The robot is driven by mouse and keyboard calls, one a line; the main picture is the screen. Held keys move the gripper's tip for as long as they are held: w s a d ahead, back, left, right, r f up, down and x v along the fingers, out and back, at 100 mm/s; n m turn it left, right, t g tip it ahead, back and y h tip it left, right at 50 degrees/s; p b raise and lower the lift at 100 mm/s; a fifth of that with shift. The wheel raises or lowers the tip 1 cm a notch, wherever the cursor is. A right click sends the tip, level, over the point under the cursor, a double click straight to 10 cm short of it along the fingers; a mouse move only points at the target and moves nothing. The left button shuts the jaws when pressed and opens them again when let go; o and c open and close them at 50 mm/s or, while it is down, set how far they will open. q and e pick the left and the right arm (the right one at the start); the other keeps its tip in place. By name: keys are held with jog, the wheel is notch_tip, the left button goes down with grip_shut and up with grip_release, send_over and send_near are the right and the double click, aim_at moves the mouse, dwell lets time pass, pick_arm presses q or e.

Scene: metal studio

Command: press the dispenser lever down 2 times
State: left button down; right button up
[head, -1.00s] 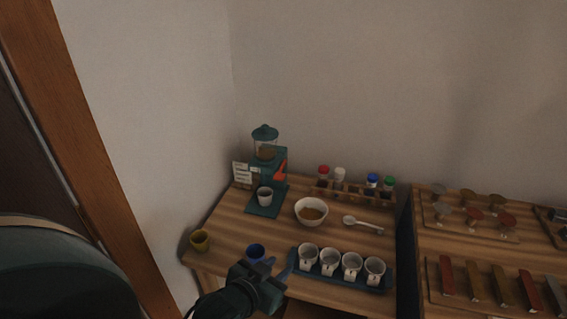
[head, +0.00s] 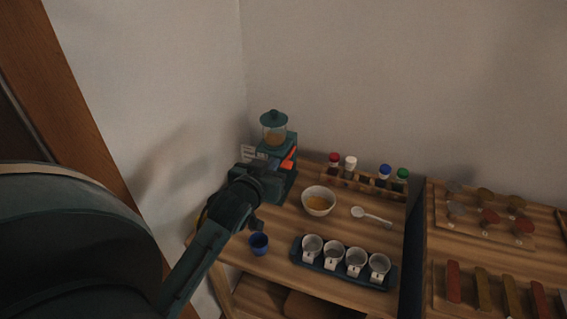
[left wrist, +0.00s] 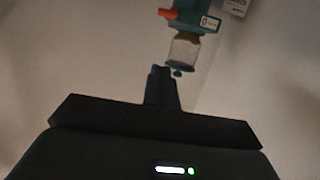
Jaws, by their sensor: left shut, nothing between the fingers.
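The green dispenser (head: 280,180) stands at the back left of the wooden table, with a clear jar (head: 273,132) on top. Its orange-red lever (head: 289,158) sticks out on the right side. In the left wrist view the dispenser (left wrist: 195,20) appears upside down, with the red lever (left wrist: 168,14) at the top. My left gripper (head: 252,172) is beside the dispenser, on its left in the head view; contact cannot be told. Its fingers (left wrist: 161,72) are shut and empty. The arm hides the dispenser's lower front. My right gripper is not in view.
A white bowl (head: 318,201), a spoon (head: 371,216) and a rack of coloured-cap jars (head: 362,181) stand right of the dispenser. A blue cup (head: 259,243) and a tray (head: 341,276) of several white cups are in front. A wall closes the back.

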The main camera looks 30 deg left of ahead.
pick_arm(q)
jog(key=w+a+f, duration=0.1)
jog(key=w+f, duration=0.5)
jog(key=w, duration=0.1)
jog(key=shift+w+a+p, duration=0.35)
jog(key=shift+a+p, duration=0.05)
jog(key=shift+p, duration=0.05)
jog(key=shift+f, duration=0.1)
